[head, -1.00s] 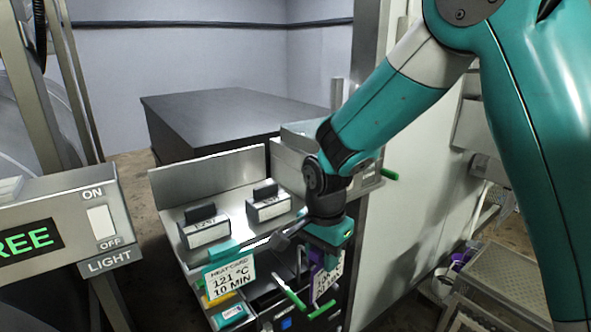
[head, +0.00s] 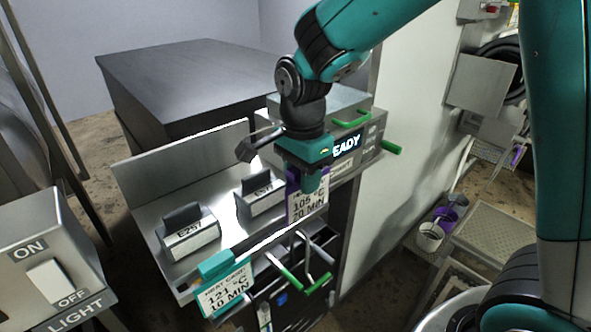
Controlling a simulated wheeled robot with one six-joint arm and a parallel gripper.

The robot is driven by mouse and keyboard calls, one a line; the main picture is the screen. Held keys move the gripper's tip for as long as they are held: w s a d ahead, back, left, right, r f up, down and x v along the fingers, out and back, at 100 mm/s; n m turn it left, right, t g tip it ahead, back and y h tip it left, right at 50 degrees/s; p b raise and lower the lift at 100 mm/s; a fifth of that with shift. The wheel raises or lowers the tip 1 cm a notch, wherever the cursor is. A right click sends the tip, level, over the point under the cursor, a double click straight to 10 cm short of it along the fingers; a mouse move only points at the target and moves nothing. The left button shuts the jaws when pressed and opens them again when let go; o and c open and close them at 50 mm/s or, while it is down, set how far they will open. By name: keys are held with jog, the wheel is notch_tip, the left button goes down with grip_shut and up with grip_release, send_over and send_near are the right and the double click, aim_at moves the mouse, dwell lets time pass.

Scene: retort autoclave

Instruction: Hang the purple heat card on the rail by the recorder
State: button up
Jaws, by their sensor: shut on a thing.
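The purple heat card (head: 306,207) has a purple border and a white face reading 105 °C, 20 MIN. My gripper (head: 309,178) is shut on its upper part and points down. The card hangs roughly upright below the jaws, in front of the recorder, and its top is partly hidden by the fingers. The recorder (head: 346,147) is a grey box with a screen showing "EADY"; my gripper hides the start of the word. I cannot tell whether card and rail touch.
A teal-edged heat card (head: 226,290) reading 121 °C, 10 MIN is at the shelf's front edge. Two labelled blocks (head: 190,236) (head: 259,196) stand on the metal shelf. Green-tipped hooks (head: 289,279) stick out below. A white wall panel (head: 428,150) stands right of the recorder.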

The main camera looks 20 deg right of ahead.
aim_at(298, 219)
jog(key=shift+a+f+b, duration=0.3)
jog(key=shift+f+b, duration=0.1)
jog(key=shift+f, duration=0.1)
jog(key=shift+a+f+b, duration=0.1)
jog(key=shift+f+b, duration=0.5)
jog(key=shift+f, duration=0.1)
notch_tip(298, 219, down, 4)
jog(key=b, duration=0.3)
jog(key=shift+f+b, duration=0.1)
jog(key=shift+b, duration=0.3)
jog(key=shift+f, duration=0.4)
jog(key=shift+f+b, duration=0.95)
jog(key=shift+f, duration=0.6)
jog(key=o, duration=1)
notch_tip(298, 219, up, 18)
jog(key=b, duration=0.2)
jog(key=shift+f+b, duration=0.25)
jog(key=shift+b, duration=0.05)
